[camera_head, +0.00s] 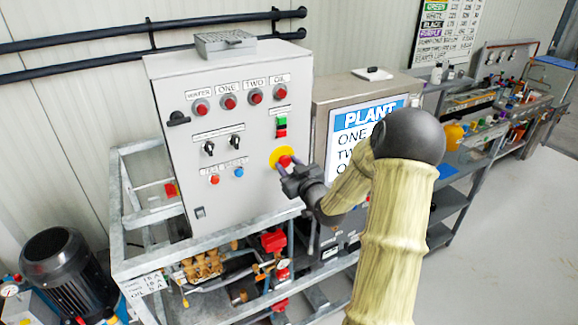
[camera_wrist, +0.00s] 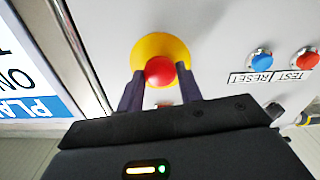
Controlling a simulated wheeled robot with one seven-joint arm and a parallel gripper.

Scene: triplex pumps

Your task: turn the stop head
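The stop head is a red round button (camera_head: 284,161) on a yellow disc at the lower right of the grey control panel. It also shows in the wrist view as a red knob (camera_wrist: 160,71) in front of the yellow disc (camera_wrist: 176,46). My gripper (camera_head: 289,171) is right at it in the head view. In the wrist view my gripper (camera_wrist: 160,91) has its two dark fingers apart, one on each side of the red head. Small gaps seem to show between the fingers and the head; contact cannot be told.
The grey control panel (camera_head: 235,190) carries red buttons along the top and black switches. The blue reset button (camera_wrist: 261,60) and red test button (camera_wrist: 306,59) sit to the right in the wrist view. A "PLANT" sign (camera_head: 345,130) stands to the panel's right.

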